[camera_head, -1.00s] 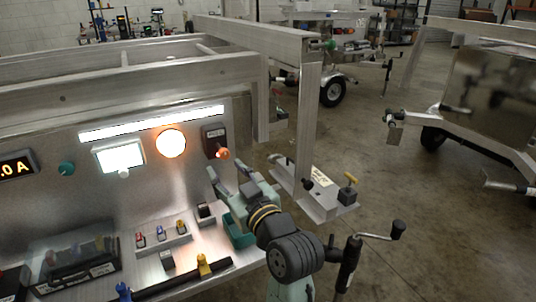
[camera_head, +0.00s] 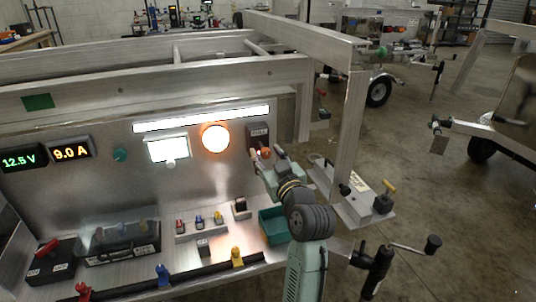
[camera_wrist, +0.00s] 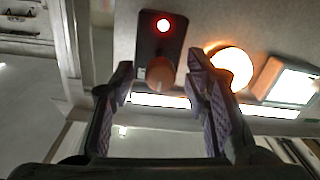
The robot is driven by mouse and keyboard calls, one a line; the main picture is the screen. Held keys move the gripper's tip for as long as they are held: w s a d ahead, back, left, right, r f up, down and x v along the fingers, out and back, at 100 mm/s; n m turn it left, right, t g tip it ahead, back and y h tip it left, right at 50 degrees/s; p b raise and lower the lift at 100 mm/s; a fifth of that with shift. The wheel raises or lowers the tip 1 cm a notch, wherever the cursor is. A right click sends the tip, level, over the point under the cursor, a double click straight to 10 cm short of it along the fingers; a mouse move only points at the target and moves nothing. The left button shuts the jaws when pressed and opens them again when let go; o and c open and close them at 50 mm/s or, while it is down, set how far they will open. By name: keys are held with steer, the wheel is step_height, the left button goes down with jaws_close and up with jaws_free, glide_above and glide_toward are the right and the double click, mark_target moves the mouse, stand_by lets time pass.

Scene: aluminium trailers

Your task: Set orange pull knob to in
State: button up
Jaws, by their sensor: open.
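The orange pull knob (camera_head: 265,152) sticks out of a dark switch plate (camera_head: 257,131) on the aluminium panel, right of the round lit lamp. In the wrist view the knob (camera_wrist: 160,74) shows between my finger tips, with a red light (camera_wrist: 163,26) lit on the same dark plate (camera_wrist: 150,45). My gripper (camera_head: 268,155) is open, its two fingers on either side of the knob in the head view; it also shows in the wrist view (camera_wrist: 162,82). I see a gap between each finger and the knob. How far the knob stands out is hard to tell.
The round lit lamp (camera_head: 215,138) and a white screen (camera_head: 167,148) are left of the knob. A teal bin (camera_head: 274,226) and small coloured switches (camera_head: 199,221) sit on the shelf below. A crank handle (camera_head: 432,244) stands at the right. The aluminium frame (camera_head: 350,130) rises right of the panel.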

steer(key=shift+c, duration=0.5)
jaws_close()
stand_by(0.4)
